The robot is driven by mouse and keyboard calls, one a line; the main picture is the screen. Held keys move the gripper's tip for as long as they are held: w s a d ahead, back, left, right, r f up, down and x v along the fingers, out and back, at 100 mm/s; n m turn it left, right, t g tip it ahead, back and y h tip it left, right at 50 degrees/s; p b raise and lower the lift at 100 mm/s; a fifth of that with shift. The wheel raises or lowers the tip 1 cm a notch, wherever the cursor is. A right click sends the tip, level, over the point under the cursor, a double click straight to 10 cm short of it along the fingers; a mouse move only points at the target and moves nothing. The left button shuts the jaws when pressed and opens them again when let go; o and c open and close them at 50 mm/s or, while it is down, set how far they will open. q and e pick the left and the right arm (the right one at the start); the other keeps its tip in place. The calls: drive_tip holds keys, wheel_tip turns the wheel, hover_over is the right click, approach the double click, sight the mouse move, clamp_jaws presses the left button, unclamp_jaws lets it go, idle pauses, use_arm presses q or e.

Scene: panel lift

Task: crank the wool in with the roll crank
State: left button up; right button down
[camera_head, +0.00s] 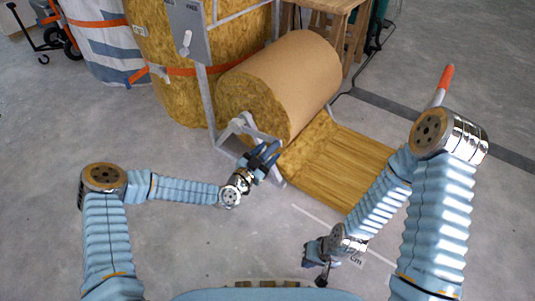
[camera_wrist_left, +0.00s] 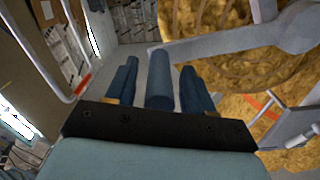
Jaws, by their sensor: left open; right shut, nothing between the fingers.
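The wool roll (camera_head: 300,75), yellow with a brown paper outside, lies in a grey frame right of centre in the head view. A flat strip of yellow wool (camera_head: 340,165) runs from it across the floor. The grey crank arm (camera_wrist_left: 235,40) crosses the wool's round end in the left wrist view. Its blue-grey handle (camera_wrist_left: 160,82) stands between the two fingers of my left gripper (camera_head: 266,158), which is open around it with gaps on both sides. My right gripper (camera_head: 317,257) is shut and empty, low over the floor near the strip's front end.
A grey panel with a lever (camera_head: 187,36) stands on a post left of the roll. Behind are a large strapped wool bale (camera_head: 180,95), a wrapped bale (camera_head: 100,45) and a wooden stand (camera_head: 330,12). An orange-and-white cone (camera_head: 444,82) stands right.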

use_arm(q)
drive_tip(key=shift+w+d, duration=0.1)
drive_tip(key=shift+d, duration=0.05)
drive_tip(key=shift+c, duration=0.5)
clamp_jaws()
drive_tip(key=shift+r, duration=0.1)
